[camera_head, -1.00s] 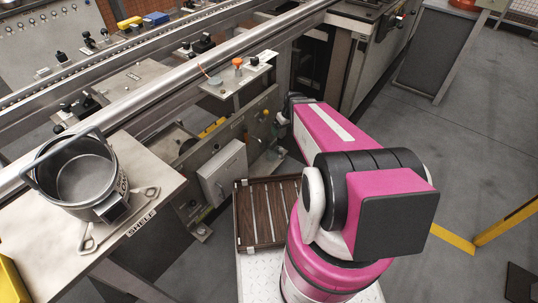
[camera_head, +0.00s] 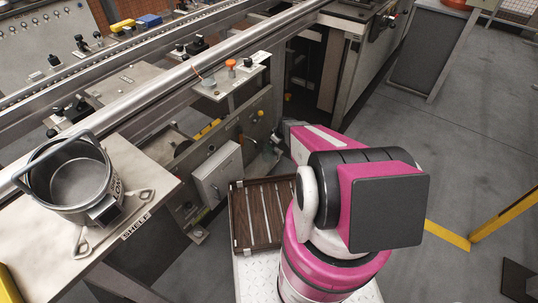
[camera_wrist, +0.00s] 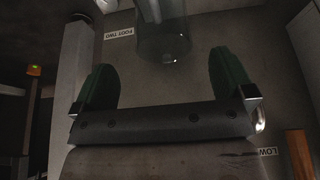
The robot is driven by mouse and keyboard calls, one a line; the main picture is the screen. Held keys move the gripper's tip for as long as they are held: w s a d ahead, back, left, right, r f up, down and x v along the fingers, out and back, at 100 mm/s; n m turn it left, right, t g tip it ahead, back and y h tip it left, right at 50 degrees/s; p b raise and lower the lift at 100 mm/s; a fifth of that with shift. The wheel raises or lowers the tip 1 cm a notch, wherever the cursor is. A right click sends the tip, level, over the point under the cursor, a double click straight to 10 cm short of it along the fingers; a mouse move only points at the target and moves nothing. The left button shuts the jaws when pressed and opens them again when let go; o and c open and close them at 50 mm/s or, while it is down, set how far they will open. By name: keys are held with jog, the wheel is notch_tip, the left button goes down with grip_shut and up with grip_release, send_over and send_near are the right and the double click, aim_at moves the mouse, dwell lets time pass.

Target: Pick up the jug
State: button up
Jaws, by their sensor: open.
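A clear, glassy vessel (camera_wrist: 162,38), which may be the jug, shows at the top of the wrist view. Its top is cut off by the picture edge. My gripper (camera_wrist: 162,78) is open, with its two green fingers wide apart and nothing between them. The vessel lies beyond the fingertips, roughly centred between them. In the head view my arm reaches down toward the machine's side, and I cannot make out the gripper clearly. The jug cannot be identified there.
A grey metal pot (camera_head: 75,181) with a raised handle stands on the shelf (camera_head: 150,187) at left. A slatted brown tray (camera_head: 262,212) lies below my arm. A grey box (camera_head: 217,174) is on the machine's side. Floor at right is mostly clear.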

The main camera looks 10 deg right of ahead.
aim_at(271, 153)
jog(key=x, duration=0.5)
jog(key=shift+a, duration=0.15)
jog(key=c, duration=1.3)
